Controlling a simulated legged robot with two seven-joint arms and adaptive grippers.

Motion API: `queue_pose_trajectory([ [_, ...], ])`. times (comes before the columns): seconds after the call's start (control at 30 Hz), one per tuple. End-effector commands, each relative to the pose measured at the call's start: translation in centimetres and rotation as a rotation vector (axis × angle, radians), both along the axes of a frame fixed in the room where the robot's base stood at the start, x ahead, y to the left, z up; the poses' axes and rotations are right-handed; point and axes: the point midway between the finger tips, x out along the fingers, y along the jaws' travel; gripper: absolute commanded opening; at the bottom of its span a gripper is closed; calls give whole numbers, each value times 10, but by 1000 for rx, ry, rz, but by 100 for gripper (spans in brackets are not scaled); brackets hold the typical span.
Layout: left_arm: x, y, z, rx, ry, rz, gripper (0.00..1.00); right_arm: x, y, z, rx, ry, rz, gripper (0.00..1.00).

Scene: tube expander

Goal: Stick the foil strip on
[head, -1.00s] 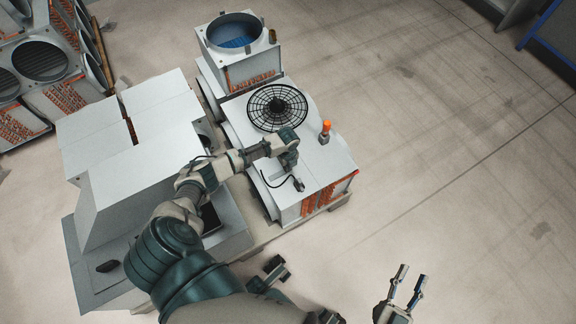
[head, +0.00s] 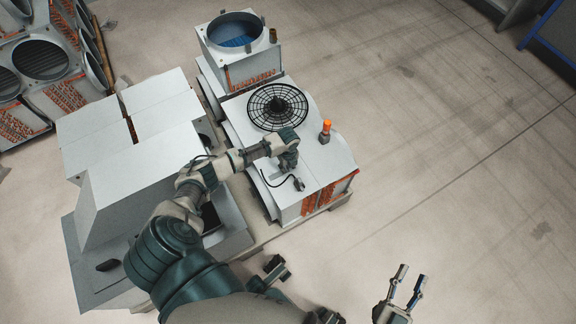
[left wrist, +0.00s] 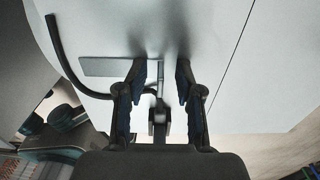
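A flat grey strip (left wrist: 108,67), which looks like the foil strip, shows in the left wrist view against the white top of the fan unit (head: 325,165). My left gripper (head: 288,165) points down over the front part of that top. In the left wrist view its fingers (left wrist: 166,75) are apart, with a small dark fitting (left wrist: 158,122) and a thin upright piece visible between them. The strip is not clear in the head view. My right gripper (head: 407,290) is open and empty, off to the lower right.
A black cable (head: 275,184) curves over the top to a small grey bracket (head: 299,184). A black fan grille (head: 277,107) and an orange-capped post (head: 325,131) stand on the unit. A white housing (head: 140,150) is left.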

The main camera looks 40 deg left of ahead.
Motion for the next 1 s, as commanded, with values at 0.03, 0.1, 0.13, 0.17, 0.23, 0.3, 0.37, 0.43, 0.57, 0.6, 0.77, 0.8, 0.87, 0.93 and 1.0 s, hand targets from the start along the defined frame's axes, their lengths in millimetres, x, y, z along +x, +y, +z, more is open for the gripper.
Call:
queue_pose_trajectory([
  [0.03, -1, 0, 0, 0, 1, 0, 35, 0, 0, 0, 0, 0, 0, 40],
  [0.1, 0, 1, 4, 1, 1, 0, 35, 0, 0, 0, 0, 0, 0, 40],
  [0.13, 0, 1, 7, 1, 1, 0, 35, 0, 0, 0, 0, 0, 0, 40],
  [0.17, 0, 1, 10, 1, -1, 0, 35, 0, 0, 0, 0, 0, 0, 40],
  [0.23, 1, 1, 22, 1, -2, 0, 35, 0, 0, 0, 0, 0, 0, 40],
  [0.3, 1, 1, 38, 2, -3, -2, 35, 0, 0, 0, 0, 0, 0, 40],
  [0.37, 1, 1, 52, 1, -3, -1, 35, 0, 0, 0, 0, 0, 0, 40],
  [0.43, 1, 1, 68, 2, -4, -2, 35, 0, 0, 0, 0, 0, 0, 40],
  [0.57, 1, 1, 94, 1, -2, -2, 35, 0, 0, 0, 0, 0, 0, 40],
  [0.6, 1, 1, 100, 1, -1, -1, 35, 0, 0, 0, 0, 0, 0, 40],
  [0.77, 1, 1, 116, 1, 0, 0, 35, 0, 0, 0, 0, 0, 0, 40],
  [0.8, 1, 0, 117, 0, 0, 0, 35, 0, 0, 0, 0, 0, 0, 40],
  [0.87, 1, 0, 119, 0, 0, 0, 35, 0, 0, 0, 0, 0, 0, 40],
  [0.93, 1, 0, 119, 0, 1, 0, 35, 0, 0, 0, 0, 0, 0, 40],
  [1.0, 1, 0, 119, -1, 1, 0, 35, 0, 0, 0, 0, 0, 0, 40],
])
